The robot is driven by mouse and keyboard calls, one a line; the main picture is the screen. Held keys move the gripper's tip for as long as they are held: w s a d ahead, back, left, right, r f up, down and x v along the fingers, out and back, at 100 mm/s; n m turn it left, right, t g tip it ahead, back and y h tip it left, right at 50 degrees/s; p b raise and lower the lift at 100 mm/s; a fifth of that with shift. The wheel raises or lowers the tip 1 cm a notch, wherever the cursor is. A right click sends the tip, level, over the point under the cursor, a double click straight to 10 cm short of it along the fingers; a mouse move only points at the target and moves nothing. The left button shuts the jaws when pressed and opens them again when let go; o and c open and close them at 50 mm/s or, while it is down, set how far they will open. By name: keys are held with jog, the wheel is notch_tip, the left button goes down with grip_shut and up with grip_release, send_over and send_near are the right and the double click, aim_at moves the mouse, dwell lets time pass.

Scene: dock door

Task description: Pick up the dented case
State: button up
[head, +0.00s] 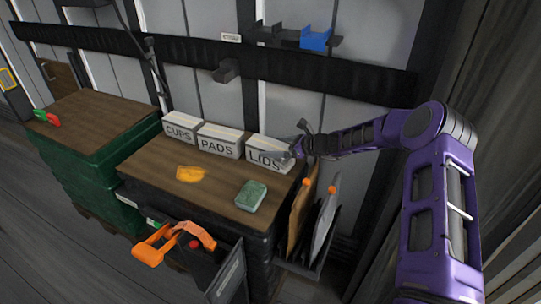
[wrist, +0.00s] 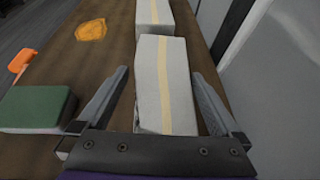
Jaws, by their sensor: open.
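Three white cases stand in a row on the brown tabletop (head: 215,178), marked CUPS (head: 180,130), PADS (head: 219,144) and LIDS (head: 265,155). My gripper (head: 296,148) is open at the right end of the LIDS case. In the wrist view this case (wrist: 165,85) has a tan tape strip and lies between the two spread fingers, with a gap on the left side. Its near lower-left edge looks uneven, perhaps dented. Its near end is partly hidden by my gripper. Another taped case (wrist: 154,14) shows beyond it.
A green block (head: 250,196) and a yellow-orange flat item (head: 190,174) lie on the tabletop in front of the cases. Folders (head: 322,225) stand in a rack at right. The wall is close behind.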

jog(key=shift+x, duration=0.85)
jog(key=shift+c, duration=0.3)
grip_shut()
jog(key=shift+r, duration=0.15)
